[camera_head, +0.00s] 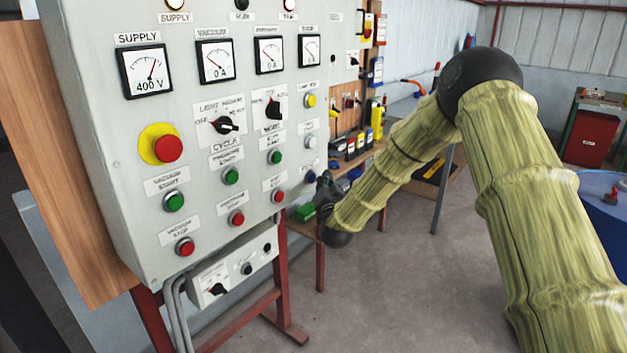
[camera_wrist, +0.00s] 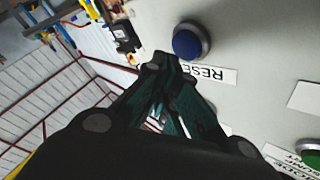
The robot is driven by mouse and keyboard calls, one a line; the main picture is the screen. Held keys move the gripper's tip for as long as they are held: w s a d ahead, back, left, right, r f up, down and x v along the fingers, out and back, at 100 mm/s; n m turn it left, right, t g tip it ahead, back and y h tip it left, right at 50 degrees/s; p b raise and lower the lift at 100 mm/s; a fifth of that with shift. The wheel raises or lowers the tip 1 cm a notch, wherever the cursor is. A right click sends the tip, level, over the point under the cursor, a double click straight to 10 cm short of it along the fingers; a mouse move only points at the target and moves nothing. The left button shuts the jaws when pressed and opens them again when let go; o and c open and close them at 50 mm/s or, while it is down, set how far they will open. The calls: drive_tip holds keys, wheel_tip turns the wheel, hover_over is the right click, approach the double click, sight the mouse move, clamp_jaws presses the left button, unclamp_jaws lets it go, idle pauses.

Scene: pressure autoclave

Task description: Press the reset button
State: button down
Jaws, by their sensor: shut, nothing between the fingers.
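In the head view the blue button (camera_head: 310,177) is at the panel's lower right edge. My gripper (camera_wrist: 164,62) is shut and empty, its fingertips beside the button and the label in the wrist view. In the head view my gripper (camera_head: 325,183) is just right of the button, partly hidden by my arm. I cannot tell whether the fingertips touch the panel.
The grey control panel (camera_head: 120,120) carries dials, knobs and several coloured buttons, with a red emergency button (camera_head: 168,149) at left. A green button (camera_wrist: 311,159) shows at the wrist view's lower right. A workbench with tools (camera_head: 360,150) stands behind; the floor at centre is free.

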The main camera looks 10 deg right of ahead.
drive_tip(key=shift+w+a, duration=0.1)
drive_tip(key=shift+w, duration=0.05)
idle(0.5)
drive_tip(key=shift+w+a, duration=0.2)
drive_tip(key=shift+w+a+b, duration=0.25)
drive_tip(key=shift+w+b, duration=0.1)
drive_tip(key=shift+b, duration=0.1)
idle(1.2)
drive_tip(key=shift+s+d, duration=0.5)
drive_tip(key=shift+s, duration=0.2)
drive_tip(key=s+d, duration=0.1)
drive_tip(key=s, duration=0.1)
drive_tip(key=s+d, duration=0.2)
idle(0.7)
idle(0.4)
